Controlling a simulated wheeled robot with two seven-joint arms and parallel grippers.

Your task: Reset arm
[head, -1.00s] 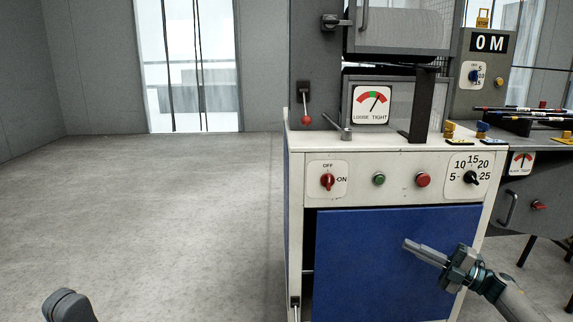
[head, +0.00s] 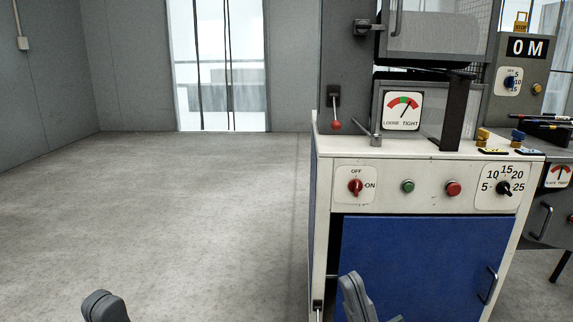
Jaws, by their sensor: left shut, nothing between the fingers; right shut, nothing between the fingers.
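Neither of my grippers shows in the head view. A grey rounded part of my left arm (head: 105,306) shows at the bottom left edge, over bare floor. A grey part of my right arm (head: 356,299) shows at the bottom, in front of the machine's lower left part. The rest of both arms is below the picture.
A white machine cabinet (head: 425,240) with a blue door (head: 415,265) stands on the right. Its front has a red knob (head: 355,187), green button (head: 408,186), red button (head: 453,188) and dial (head: 503,188). The grey floor (head: 190,215) at left is clear.

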